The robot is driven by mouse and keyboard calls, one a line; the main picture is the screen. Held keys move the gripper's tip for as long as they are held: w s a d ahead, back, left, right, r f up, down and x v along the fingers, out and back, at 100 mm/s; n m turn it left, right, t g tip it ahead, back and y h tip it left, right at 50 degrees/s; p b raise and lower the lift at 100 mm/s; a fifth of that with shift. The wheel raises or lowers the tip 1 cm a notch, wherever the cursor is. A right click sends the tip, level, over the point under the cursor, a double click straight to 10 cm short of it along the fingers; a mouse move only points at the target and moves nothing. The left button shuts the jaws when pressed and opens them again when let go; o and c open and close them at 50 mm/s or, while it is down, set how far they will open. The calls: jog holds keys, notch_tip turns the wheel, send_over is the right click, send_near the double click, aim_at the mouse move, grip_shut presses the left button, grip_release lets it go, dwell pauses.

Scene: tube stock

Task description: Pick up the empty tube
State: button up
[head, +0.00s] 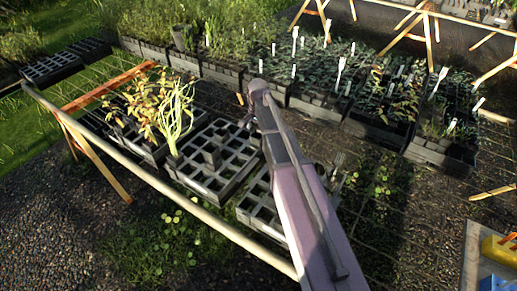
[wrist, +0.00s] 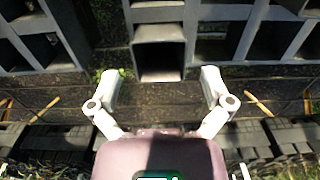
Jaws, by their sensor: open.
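An empty dark grey square tube (wrist: 160,33) shows at the top centre of the wrist view, its open mouth facing the camera. My gripper (wrist: 160,82) is open, with one pale finger to each side of the tube's lower end and a gap on both sides. I cannot tell from this view how far the fingers are from it in depth. The gripper's fingers are mostly hidden there by my arm.
Plants with yellow-green leaves (head: 172,110) stand close left of the tray. A wooden rail (head: 150,180) runs along the bench's front. Planted trays with white labels (head: 340,72) fill the back. A yellow bin (head: 500,249) is at the lower right.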

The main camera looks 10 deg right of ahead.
aim_at(258, 145)
jog(key=shift+f+b, duration=0.95)
jog(key=shift+f, duration=0.35)
jog(key=c, duration=0.7)
